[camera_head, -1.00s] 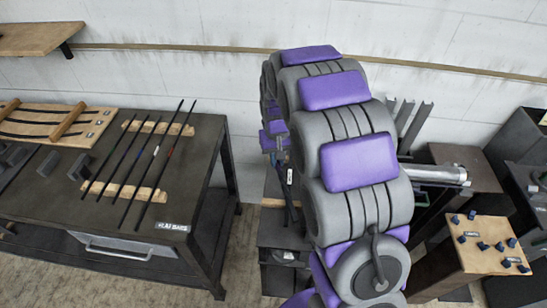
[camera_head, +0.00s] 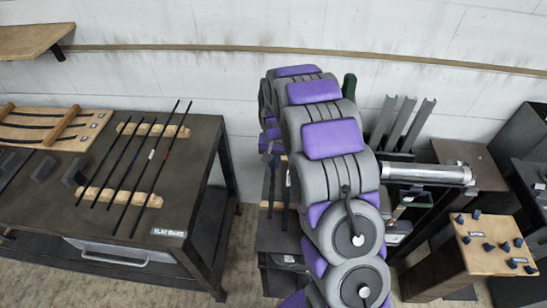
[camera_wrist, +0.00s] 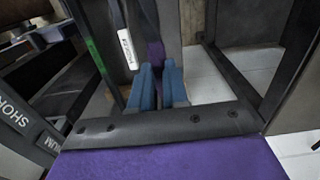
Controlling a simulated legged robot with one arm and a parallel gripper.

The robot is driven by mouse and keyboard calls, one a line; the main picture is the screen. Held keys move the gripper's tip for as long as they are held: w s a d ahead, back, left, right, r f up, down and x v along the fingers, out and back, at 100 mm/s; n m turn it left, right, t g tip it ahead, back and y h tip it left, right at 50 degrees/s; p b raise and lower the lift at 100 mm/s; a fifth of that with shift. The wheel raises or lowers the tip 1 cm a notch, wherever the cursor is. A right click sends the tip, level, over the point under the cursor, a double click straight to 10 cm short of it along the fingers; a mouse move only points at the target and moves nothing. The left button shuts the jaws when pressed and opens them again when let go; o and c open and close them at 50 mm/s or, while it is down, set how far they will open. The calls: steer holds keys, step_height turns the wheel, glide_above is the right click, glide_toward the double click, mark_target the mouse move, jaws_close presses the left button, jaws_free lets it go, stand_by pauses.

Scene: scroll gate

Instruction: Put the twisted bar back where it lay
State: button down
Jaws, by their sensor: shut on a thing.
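My gripper (camera_wrist: 160,85) has blue fingers and shows in the wrist view. It is shut on a slim dark bar with a purple section (camera_wrist: 155,53), which I take for the twisted bar. The bar runs up out of the picture from between the fingers; its twist and lower end cannot be made out. In the head view my own grey and purple arm covers the gripper. Several thin dark bars (camera_head: 128,165) lie side by side across two notched wooden rests (camera_head: 120,194) on the dark table at the left.
The dark table (camera_head: 190,205) carries a label at its front edge. In the wrist view a dark bar with a white tag (camera_wrist: 127,50) and a green-marked post (camera_wrist: 95,62) stand close left of my fingers. A silver cylinder (camera_head: 425,173) and a pegged wooden block (camera_head: 480,262) are at the right.

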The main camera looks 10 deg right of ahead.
mark_target(273, 168)
steer(key=shift+w+f, duration=0.2)
steer(key=shift+f, duration=0.2)
steer(key=shift+a+f, duration=0.2)
steer(key=shift+a, duration=0.05)
steer(key=shift+d+f+b, duration=0.15)
steer(key=shift+f+b, duration=0.8)
steer(key=shift+f, duration=1)
steer(key=shift+a+f, duration=0.2)
steer(key=shift+f, duration=1.1)
steer(key=shift+d, duration=0.1)
steer(key=shift+f+p, duration=0.2)
steer(key=shift+p, duration=0.15)
